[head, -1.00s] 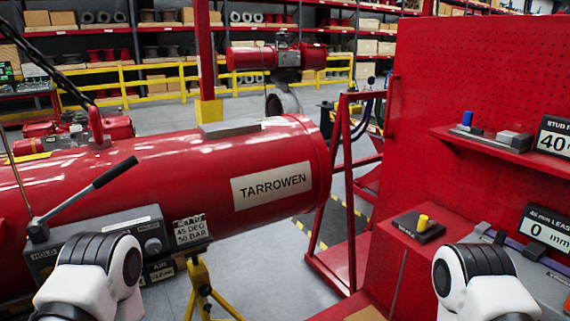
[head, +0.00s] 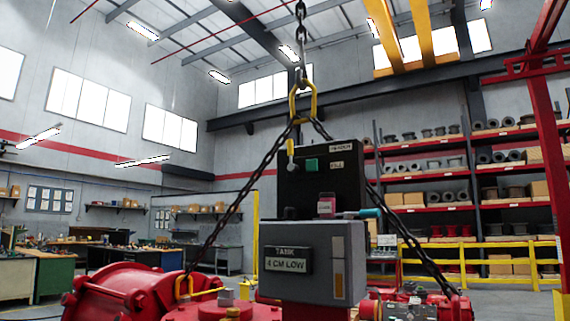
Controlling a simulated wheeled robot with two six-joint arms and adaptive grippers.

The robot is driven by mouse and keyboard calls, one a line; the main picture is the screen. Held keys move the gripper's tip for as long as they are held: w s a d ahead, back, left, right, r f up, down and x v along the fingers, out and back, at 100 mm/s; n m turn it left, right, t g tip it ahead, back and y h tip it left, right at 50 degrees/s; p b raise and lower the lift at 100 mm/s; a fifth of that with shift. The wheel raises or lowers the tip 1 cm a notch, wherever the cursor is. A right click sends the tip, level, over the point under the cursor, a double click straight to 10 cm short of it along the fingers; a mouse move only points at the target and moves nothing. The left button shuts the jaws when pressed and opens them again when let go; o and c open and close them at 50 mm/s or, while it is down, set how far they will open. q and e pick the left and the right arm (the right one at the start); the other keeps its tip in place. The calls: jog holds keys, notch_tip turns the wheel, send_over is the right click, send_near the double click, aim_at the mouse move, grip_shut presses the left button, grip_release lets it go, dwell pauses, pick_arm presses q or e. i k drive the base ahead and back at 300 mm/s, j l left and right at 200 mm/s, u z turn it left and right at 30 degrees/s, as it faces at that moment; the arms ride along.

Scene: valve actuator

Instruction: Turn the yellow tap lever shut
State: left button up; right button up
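No gripper of mine is in the head view now. Several small yellow parts show, and I cannot tell which is the tap lever. A short upright yellow piece (head: 290,147) with a pale lower end hangs by the black box (head: 318,185), below the yellow lifting ring (head: 302,103). A grey box (head: 345,245) with a "TANK 4 CM LOW" display (head: 286,261) stands in front, with a teal-ended handle (head: 370,213) above it.
Dark chains (head: 408,235) slope down from the lifting ring on both sides of the boxes. A large red cylinder (head: 125,290) is at the lower left. Workbenches (head: 140,255), red shelving (head: 430,180) and a yellow railing (head: 500,245) stand behind.

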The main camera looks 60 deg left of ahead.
aim_at(293, 167)
jog(key=u, duration=1.8)
jog(key=i+j+z, duration=0.1)
jog(key=i, duration=0.3)
